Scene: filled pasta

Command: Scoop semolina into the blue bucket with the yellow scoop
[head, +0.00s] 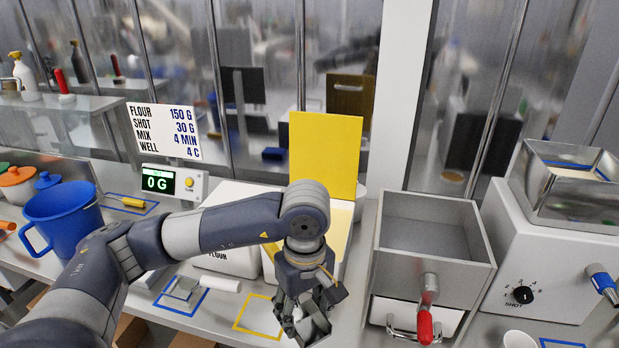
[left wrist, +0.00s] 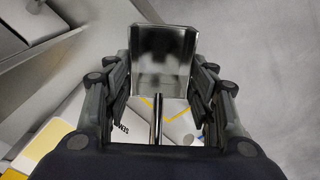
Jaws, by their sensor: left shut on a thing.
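My left gripper (head: 305,312) is at the front of the counter, just right of a yellow square outline (head: 258,316). It is shut on a bare-metal scoop (left wrist: 165,58), which also shows below the fingers in the head view (head: 317,326). The pan looks empty; no yellow shows on it. A bin with a raised yellow lid (head: 323,140) stands behind my left arm, which hides most of it. A partly hidden label (left wrist: 121,128) begins "SEM" in the wrist view. The blue bucket (head: 62,222), with a side handle, stands at the left. My right gripper is out of view.
A scale display (head: 158,182) reads 0 G. The flour bin (head: 228,262) stands beside the yellow-lidded bin. Another metal scoop (head: 182,289) lies in a blue outline. A grey open-topped machine (head: 386,300) with a red-handled lever stands close on the right. A shot machine (head: 535,262) is farther right.

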